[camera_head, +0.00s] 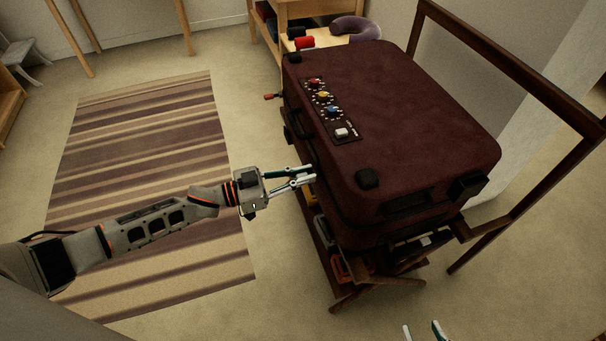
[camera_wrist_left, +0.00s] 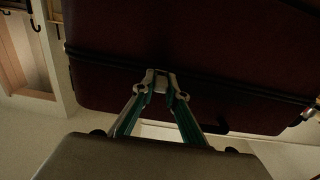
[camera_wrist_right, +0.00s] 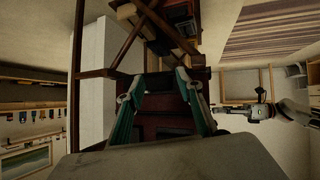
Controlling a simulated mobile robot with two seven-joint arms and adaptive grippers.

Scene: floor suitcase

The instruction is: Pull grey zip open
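A dark red suitcase (camera_head: 420,110) lies closed on a wooden rack. Its seam runs along the side facing my left arm, and it shows as a dark band in the left wrist view (camera_wrist_left: 230,85). My left gripper (camera_head: 314,174) is at this side, near the suitcase's near corner. In the left wrist view its fingertips are close together at the seam, with a small grey piece between them, seemingly the grey zip (camera_wrist_left: 160,83), mostly hidden by the fingers. My right gripper (camera_head: 423,331) is open and empty at the bottom edge, apart from the suitcase.
A red tab (camera_head: 272,97) sticks out from the suitcase's far side end. A dial panel (camera_head: 328,108) is on the lid. The rack's tall wooden frame (camera_head: 510,62) rises behind, and its lower shelf holds items. A striped rug (camera_head: 150,150) covers open floor to the left.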

